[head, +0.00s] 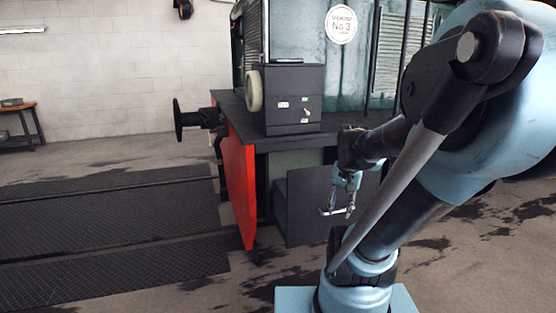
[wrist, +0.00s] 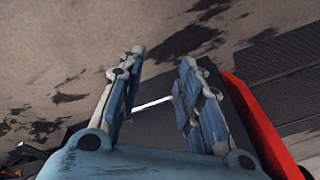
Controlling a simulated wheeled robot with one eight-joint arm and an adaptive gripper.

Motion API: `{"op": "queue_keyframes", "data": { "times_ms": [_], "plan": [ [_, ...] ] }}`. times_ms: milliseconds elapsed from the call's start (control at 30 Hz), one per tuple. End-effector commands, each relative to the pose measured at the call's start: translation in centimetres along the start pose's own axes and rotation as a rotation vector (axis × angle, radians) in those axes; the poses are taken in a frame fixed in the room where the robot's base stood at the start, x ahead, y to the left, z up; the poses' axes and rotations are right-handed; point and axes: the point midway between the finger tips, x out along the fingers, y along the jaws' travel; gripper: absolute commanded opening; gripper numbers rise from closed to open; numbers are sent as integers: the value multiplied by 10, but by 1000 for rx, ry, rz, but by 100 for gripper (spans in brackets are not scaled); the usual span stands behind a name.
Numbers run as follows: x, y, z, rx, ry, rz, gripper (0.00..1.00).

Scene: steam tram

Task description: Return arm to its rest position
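My gripper (head: 337,210) hangs pointing down in front of the dark side of the steam tram (head: 300,62). In the wrist view my gripper (wrist: 162,85) shows two blue and grey fingers spread apart, with nothing between them that I can see held. A thin pale bar (wrist: 152,104) shows between the fingers; I cannot tell what it belongs to. My arm fills the right side of the head view, bent from the upper right down to the gripper.
The tram's red end plate (head: 238,185) stands left of my gripper, with a black buffer (head: 186,120) above. A dark box (head: 292,97) sits on the tram's deck. Dark grated mats (head: 105,225) lie at left. A small table (head: 18,112) stands far left. Stained floor is open in front.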

Motion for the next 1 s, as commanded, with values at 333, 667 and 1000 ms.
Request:
{"op": "queue_keyframes", "data": {
  "times_ms": [333, 667, 1000],
  "plan": [
    [11, 13, 62, -286, 8, 11, 33],
    [18, 18, 81, -396, 11, 17, 33],
    [18, 18, 81, -396, 11, 17, 33]
  ]
}}
